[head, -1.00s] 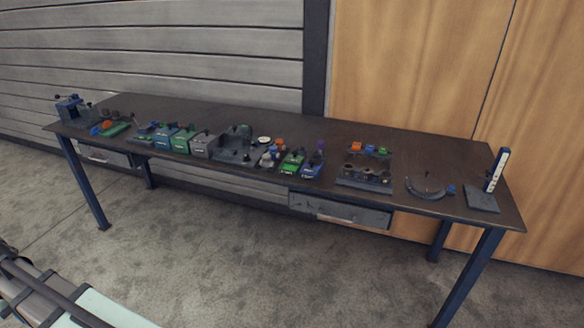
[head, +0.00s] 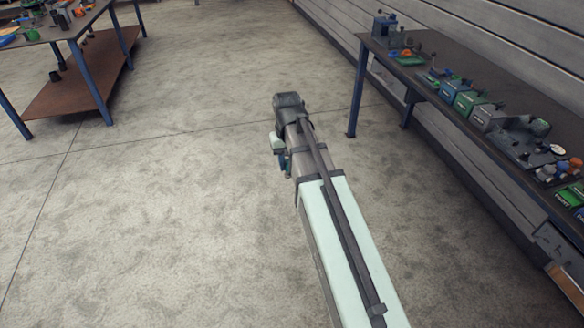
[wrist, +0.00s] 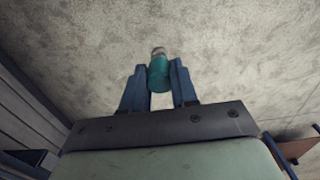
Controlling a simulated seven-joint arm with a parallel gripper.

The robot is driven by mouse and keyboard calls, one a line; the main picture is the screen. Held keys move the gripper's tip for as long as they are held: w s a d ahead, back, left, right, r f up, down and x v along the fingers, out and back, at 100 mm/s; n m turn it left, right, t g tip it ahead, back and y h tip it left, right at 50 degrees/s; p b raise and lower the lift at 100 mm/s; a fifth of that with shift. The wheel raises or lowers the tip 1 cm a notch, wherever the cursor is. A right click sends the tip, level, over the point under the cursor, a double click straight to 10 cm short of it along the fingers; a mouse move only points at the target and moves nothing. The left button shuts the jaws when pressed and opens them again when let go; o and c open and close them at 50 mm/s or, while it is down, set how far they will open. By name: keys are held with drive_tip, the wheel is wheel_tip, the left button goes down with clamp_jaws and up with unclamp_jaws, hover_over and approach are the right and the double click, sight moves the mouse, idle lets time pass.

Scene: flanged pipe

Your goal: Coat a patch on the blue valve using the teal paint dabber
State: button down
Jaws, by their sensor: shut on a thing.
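My gripper (wrist: 158,85) is shut on the teal paint dabber (wrist: 159,73) in the wrist view. The dabber sits between the two blue fingers, with its pale tip (wrist: 158,51) pointing away from the palm. Bare floor lies beyond it. In the head view my arm reaches out over open floor, and the gripper end (head: 284,160) is mostly hidden behind the wrist. I cannot make out a blue valve in either current view.
A dark workbench (head: 455,72) with several small boxes and fixtures runs along the slatted wall at right. Another blue-legged table (head: 78,85) with a brown lower shelf stands at the upper left. The concrete floor (head: 190,110) between them is clear.

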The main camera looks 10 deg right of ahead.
drive_tip(key=s+d+r+m, duration=0.1)
drive_tip(key=s+d+m, duration=0.2)
drive_tip(key=d, duration=1.1)
drive_tip(key=s+d+r+m+g, duration=0.1)
drive_tip(key=s+d+m, duration=0.15)
drive_tip(key=d, duration=1.05)
drive_tip(key=s+d+r+m, duration=0.15)
drive_tip(key=s+d, duration=0.25)
drive_tip(key=d, duration=1)
drive_tip(key=s+d+r+n+g+h, duration=0.1)
drive_tip(key=s+d+r+n, duration=0.15)
drive_tip(key=s+d, duration=0.8)
drive_tip(key=s+d+r+n+g, duration=0.1)
drive_tip(key=s+d+r+n, duration=0.3)
drive_tip(key=d, duration=1.2)
drive_tip(key=s+d+r+n+h, duration=0.1)
drive_tip(key=s+d, duration=0.8)
drive_tip(key=d, duration=0.4)
drive_tip(key=shift+m, duration=0.25)
drive_tip(key=shift+w+a+f+x, duration=0.1)
drive_tip(key=shift+w+x, duration=0.1)
drive_tip(key=shift+x, duration=0.75)
drive_tip(key=shift+w+a+f+x, duration=0.1)
drive_tip(key=shift+w+x, duration=0.1)
drive_tip(key=shift+x, duration=0.75)
drive_tip(key=shift+w+a+x, duration=0.1)
drive_tip(key=shift+w+x, duration=0.1)
drive_tip(key=shift+x, duration=0.8)
drive_tip(key=shift+f, duration=0.6)
